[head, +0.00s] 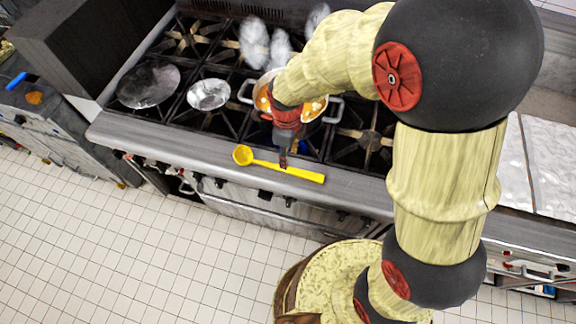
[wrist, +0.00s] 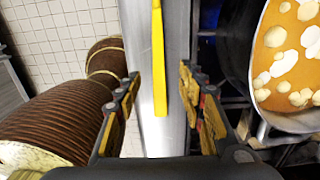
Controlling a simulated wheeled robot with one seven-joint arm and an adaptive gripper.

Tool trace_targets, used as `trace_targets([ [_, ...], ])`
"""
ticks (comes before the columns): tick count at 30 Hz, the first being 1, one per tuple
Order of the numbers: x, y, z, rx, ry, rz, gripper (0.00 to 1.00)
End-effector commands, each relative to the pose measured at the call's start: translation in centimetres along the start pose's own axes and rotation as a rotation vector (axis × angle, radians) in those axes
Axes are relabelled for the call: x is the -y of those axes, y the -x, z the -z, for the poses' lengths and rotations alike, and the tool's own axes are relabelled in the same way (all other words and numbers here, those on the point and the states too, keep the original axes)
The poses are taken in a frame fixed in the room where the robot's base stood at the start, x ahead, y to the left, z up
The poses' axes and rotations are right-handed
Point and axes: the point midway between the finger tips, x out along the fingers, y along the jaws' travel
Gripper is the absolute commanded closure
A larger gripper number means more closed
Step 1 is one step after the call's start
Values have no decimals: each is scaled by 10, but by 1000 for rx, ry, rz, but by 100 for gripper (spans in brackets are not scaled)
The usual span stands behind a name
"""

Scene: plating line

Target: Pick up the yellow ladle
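The yellow ladle (head: 290,171) lies on the steel front ledge of the stove (head: 150,137), its round bowl to the left and its handle to the right in the head view. My gripper (head: 283,162) is at the ladle's handle, seen from above; the head view does not show a gap there. In the wrist view the ladle's handle (wrist: 159,62) runs down the steel ledge between the two fingers of my gripper (wrist: 165,100). The fingers are spread wide, with clear space on both sides of the handle. The ladle's bowl is out of the wrist view.
A pot of orange soup with pale pieces (wrist: 290,60) stands on the burners right behind the ledge, close to my gripper. Two pans, one small (head: 208,94) and one larger (head: 149,84), sit on the left burners. Tiled floor (head: 110,240) lies in front of the stove.

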Motion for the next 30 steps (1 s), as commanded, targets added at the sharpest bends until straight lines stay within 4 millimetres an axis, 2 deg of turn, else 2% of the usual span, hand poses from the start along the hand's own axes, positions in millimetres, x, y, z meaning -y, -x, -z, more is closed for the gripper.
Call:
trace_targets([
  [4,0,-6,1,-1,-51,-1,60],
  [11,-1,-29,2,-2,-51,-3,60],
  [21,-3,-73,9,-3,-49,-3,60],
  [30,-2,-78,9,0,-49,0,60],
])
